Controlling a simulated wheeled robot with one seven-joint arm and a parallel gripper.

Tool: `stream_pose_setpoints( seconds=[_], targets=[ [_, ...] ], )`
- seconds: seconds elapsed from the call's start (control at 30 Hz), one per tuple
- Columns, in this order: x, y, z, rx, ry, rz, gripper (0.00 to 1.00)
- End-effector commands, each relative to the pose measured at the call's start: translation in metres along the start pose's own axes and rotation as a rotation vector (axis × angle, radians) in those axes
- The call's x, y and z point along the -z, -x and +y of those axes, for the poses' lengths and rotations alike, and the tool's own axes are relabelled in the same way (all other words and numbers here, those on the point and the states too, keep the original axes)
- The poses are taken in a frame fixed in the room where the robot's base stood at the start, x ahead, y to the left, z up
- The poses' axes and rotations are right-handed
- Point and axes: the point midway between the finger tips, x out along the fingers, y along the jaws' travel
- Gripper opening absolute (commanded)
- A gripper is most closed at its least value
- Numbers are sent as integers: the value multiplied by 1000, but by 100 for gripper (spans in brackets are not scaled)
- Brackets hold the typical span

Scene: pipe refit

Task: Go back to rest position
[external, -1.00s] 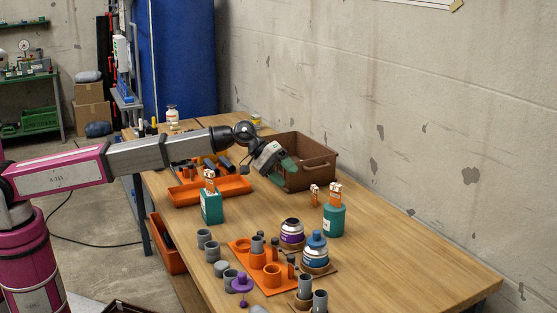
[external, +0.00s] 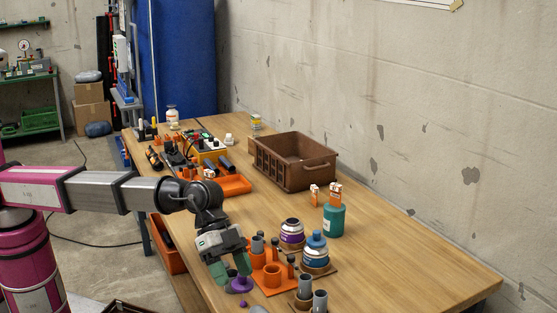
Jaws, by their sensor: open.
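My gripper (external: 236,277) is over the front left part of the wooden table (external: 400,262), pointing down, its green fingers apart. It is just above or beside a purple piece (external: 241,285); whether it touches it I cannot tell. My arm reaches in from the left, bent at the wrist.
An orange fixture (external: 271,276) with grey pipe pieces lies right of my gripper. Two round jars (external: 316,257) and a teal bottle (external: 333,221) stand further right. A brown crate (external: 295,175) and an orange tray (external: 236,186) are behind. The right table side is clear.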

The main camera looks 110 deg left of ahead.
Motion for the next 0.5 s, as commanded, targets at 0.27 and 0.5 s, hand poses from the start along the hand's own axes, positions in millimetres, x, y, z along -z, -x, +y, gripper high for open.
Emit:
stream_pose_setpoints(
  seconds=[0.27,0.5],
  targets=[
    [-43,-29,80,-143,-31,-38,60],
    [-112,-48,69,-117,22,-123,60]
  ],
)
